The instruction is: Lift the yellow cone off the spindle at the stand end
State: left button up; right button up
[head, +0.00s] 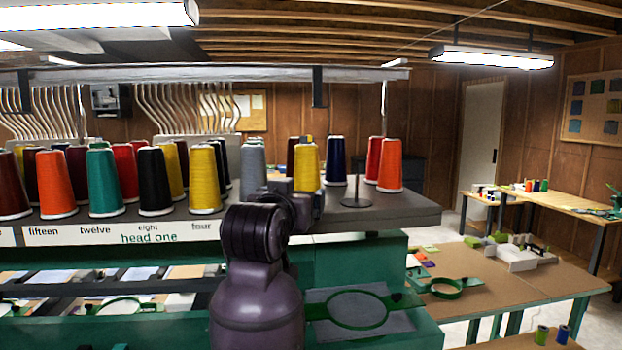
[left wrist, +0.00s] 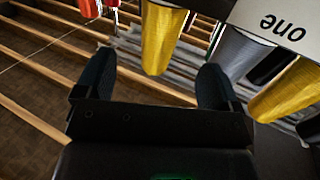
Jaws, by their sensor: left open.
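The yellow cone (head: 307,164) stands upright near the right end of the thread shelf, between a grey cone and a navy cone. It also shows upside down in the left wrist view (left wrist: 160,40). My left gripper (head: 303,190) is at the cone's lower part in the head view, hiding its base and spindle. In the left wrist view the fingers (left wrist: 158,68) are open, and the cone appears between their tips. I see no clear contact, and depth is hard to tell. My right gripper is in neither view.
A grey cone (head: 252,166) is close left, a navy cone (head: 336,160) close right. A bare spindle (head: 356,188) stands before the orange cone (head: 390,165). Another yellow cone (head: 205,180) stands above "four". A rail (head: 260,73) runs overhead.

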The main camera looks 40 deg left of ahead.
aim_at(305, 181)
pick_arm(q)
jog(key=x, duration=0.3)
jog(key=p+x, duration=0.1)
jog(key=x, duration=0.3)
jog(key=r+p+x, duration=0.1)
jog(key=x, duration=0.3)
jog(key=shift+s+a, duration=0.1)
jog(key=c, duration=1.1)
jog(key=shift+r, duration=0.15)
notch_tip(305, 181, up, 20)
jog(key=shift+f+b, duration=0.1)
jog(key=shift+b, duration=0.6)
